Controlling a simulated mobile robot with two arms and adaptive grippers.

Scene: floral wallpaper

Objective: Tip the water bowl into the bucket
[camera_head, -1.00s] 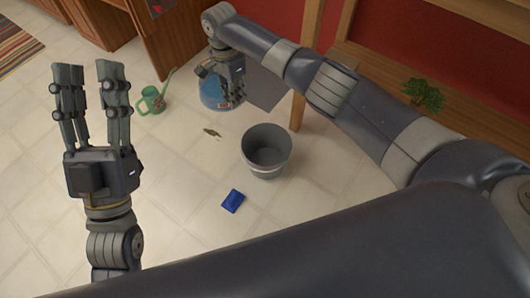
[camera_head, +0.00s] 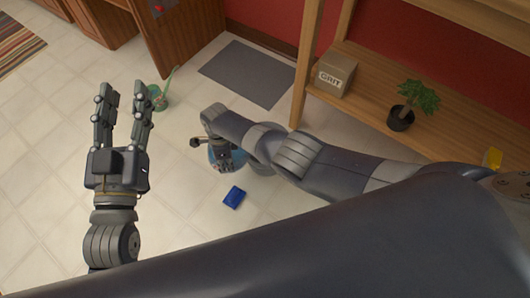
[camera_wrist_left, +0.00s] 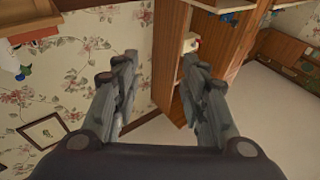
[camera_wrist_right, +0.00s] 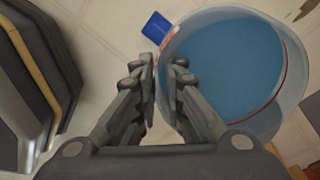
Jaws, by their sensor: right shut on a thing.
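The water bowl (camera_wrist_right: 296,62) is clear-walled and holds blue water (camera_wrist_right: 222,55) in the right wrist view. My right gripper (camera_wrist_right: 164,65) is shut on its near rim. In the head view my right gripper (camera_head: 226,160) and forearm cover most of the bowl; only bits of blue show around them. The grey bucket is hidden in the head view, behind my right arm, and I cannot make it out in the right wrist view. My left gripper (camera_head: 122,92) is open and empty, raised at the left; it also shows in the left wrist view (camera_wrist_left: 158,62).
A blue block-like item (camera_head: 234,197) lies on the tiled floor. A green watering can (camera_head: 158,97) stands behind my left gripper. A grey mat (camera_head: 248,73) lies farther back. A wooden shelf (camera_head: 365,110) at right holds a GRIT box (camera_head: 333,74) and potted plant (camera_head: 401,117).

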